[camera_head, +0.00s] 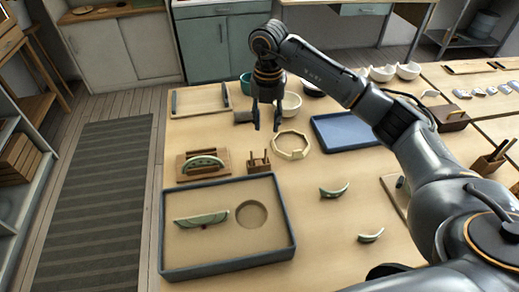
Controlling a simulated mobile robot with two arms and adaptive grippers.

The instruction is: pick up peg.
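My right gripper (266,122) points straight down over the table, its two fingers apart with nothing seen between them. Just in front of it stands a small brown wooden rack (258,163) with short upright posts. These may be pegs, but they are too small to tell one from another. The gripper looks higher than the rack and apart from it. My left gripper is not in view.
A grey-rimmed tray (228,262) holds a pale green shard and has a round recess. A wooden stand (190,167) with a green curved piece, an octagonal ring (291,154) and a blue tray (352,144) are nearby. Loose curved shards (371,237) lie at right.

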